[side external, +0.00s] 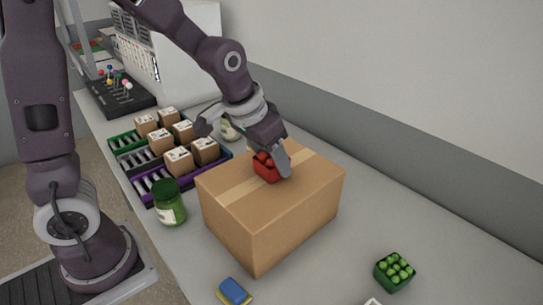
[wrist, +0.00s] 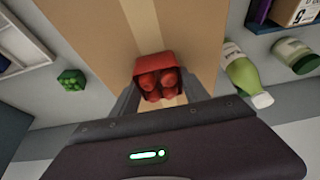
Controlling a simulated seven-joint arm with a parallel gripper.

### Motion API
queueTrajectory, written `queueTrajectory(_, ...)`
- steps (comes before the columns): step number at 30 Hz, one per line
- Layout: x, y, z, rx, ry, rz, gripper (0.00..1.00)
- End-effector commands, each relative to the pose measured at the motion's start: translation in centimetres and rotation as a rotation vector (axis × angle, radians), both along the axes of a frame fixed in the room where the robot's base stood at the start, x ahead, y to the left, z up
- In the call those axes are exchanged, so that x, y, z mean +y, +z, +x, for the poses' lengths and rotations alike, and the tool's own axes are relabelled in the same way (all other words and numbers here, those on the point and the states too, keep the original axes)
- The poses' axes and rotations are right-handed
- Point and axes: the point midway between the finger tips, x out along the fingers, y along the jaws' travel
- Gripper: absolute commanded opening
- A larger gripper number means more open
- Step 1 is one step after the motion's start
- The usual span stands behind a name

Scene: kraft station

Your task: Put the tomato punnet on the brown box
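The tomato punnet (side external: 266,167) is a small red tray of red tomatoes. It is at the top of the brown box (side external: 257,237), near the tape strip; I cannot tell whether its base touches the cardboard. My gripper (side external: 272,165) points down over the box, with its fingers at the punnet's sides. In the wrist view the punnet (wrist: 157,76) sits between the two fingertips (wrist: 159,84), which appear closed against it. The box's top (wrist: 95,30) lies beneath. The far finger is partly hidden in the side view.
A green punnet (side external: 395,271) and a blue-yellow sponge (side external: 234,291) lie in front of the box. A green jar (side external: 170,203) stands at its left. Trays with small cartons (side external: 180,161) are behind the jar. A bottle (wrist: 243,74) lies beside the box.

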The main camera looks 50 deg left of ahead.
Motion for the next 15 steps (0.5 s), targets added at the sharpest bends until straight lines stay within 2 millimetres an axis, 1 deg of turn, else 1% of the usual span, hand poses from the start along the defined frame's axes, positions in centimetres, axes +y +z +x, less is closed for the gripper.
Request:
queueTrajectory(1, 0.0, 0.0, 0.0, 0.0, 0.0, 0.0, 0.64)
queueTrajectory(3, 0.0, 0.0, 0.0, 0.0, 0.0, 0.0, 0.74)
queueTrajectory(11, 0.0, 0.1, 0.0, 0.0, 0.0, 0.0, 0.74)
queueTrajectory(14, 0.0, 0.9, -0.1, -0.003, -0.001, -0.001, 0.74)
queueTrajectory(15, -0.1, 1.6, -0.3, -0.006, -0.001, -0.002, 0.74)
